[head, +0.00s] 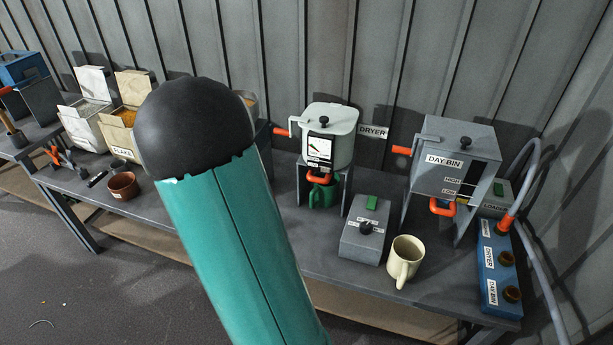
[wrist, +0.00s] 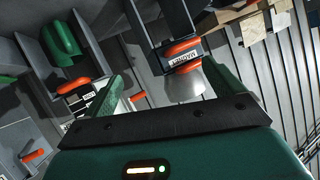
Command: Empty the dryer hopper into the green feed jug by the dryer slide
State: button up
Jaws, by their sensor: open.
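The dryer hopper (head: 333,127), a pale round vessel with a gauge label, stands on a grey frame beside the DRYER sign. Its orange slide handle (head: 318,178) is under the hopper. The green jug (head: 323,194) stands beneath that handle, inside the frame. In the wrist view a green jug (wrist: 62,45) shows at upper left near an orange handle (wrist: 76,85). My gripper (wrist: 172,78) is open, its two green fingers apart. An orange-banded part with a label and a grey rounded end (wrist: 185,85) appears between or beyond the fingers; contact cannot be told. My teal arm hides the gripper in the head view.
The day bin (head: 455,160) stands right of the dryer. A grey control box (head: 364,240) and a cream mug (head: 404,260) stand in front. A blue port block (head: 497,270) with a hose is at far right.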

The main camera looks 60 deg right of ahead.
jog(key=s+d+f+m+g+h, duration=0.2)
jog(key=s+d+f+h, duration=0.15)
jog(key=s+d, duration=0.35)
jog(key=g+h, duration=0.3)
jog(key=h, duration=0.1)
send_near(316, 182)
jog(key=shift+m, duration=0.3)
jog(key=d, duration=0.3)
jog(key=w+d, duration=0.1)
jog(key=d, duration=0.7)
jog(key=shift+w+r, duration=0.2)
jog(key=shift+w, duration=0.05)
